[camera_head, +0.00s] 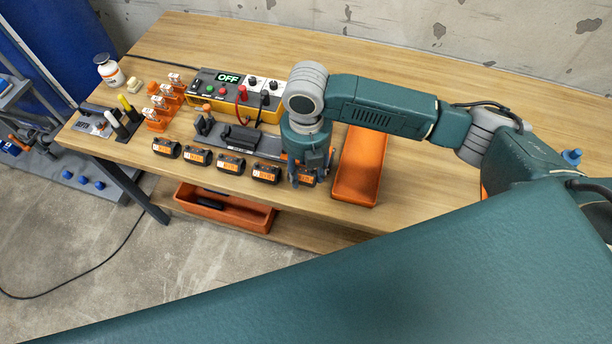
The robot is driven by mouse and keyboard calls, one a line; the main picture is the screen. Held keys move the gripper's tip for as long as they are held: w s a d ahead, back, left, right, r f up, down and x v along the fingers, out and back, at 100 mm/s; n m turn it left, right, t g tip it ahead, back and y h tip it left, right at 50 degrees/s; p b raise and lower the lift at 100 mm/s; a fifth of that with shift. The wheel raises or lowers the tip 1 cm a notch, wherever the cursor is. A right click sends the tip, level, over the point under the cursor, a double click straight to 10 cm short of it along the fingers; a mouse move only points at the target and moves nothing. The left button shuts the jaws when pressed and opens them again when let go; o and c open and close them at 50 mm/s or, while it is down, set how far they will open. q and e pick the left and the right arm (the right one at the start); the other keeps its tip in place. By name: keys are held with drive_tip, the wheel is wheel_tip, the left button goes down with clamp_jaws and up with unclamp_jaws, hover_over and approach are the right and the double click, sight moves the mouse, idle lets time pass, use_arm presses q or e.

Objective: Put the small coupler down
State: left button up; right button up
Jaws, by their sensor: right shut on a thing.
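My right gripper (297,182) points down at the front of the wooden bench (440,85), left of the orange tray. It is shut on a small black coupler with an orange label (308,179), largely hidden behind the fingers. The held coupler is at the right end of a row of similar black couplers (231,164) along the front edge. Whether it touches the bench top cannot be told from this angle. My left gripper is not in view.
An empty-looking orange tray (361,166) stands just right of the gripper. Behind are a grey fixture (240,138) and a yellow control box (230,92) reading OFF. Orange clips (157,118) and a white bottle (109,70) stand left. The bench's right back is clear.

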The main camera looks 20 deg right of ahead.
sight(306, 179)
wheel_tip(306, 179, down, 3)
drive_tip(key=shift+f, duration=0.2)
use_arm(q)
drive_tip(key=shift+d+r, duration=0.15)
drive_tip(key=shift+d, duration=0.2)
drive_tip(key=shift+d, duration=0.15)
use_arm(e)
drive_tip(key=shift+f, duration=0.15)
drive_tip(key=o, duration=1.2)
drive_tip(key=shift+c, duration=0.2)
wheel_tip(306, 179, up, 12)
drive_tip(key=shift+r+b, duration=0.2)
drive_tip(key=shift+b, duration=0.5)
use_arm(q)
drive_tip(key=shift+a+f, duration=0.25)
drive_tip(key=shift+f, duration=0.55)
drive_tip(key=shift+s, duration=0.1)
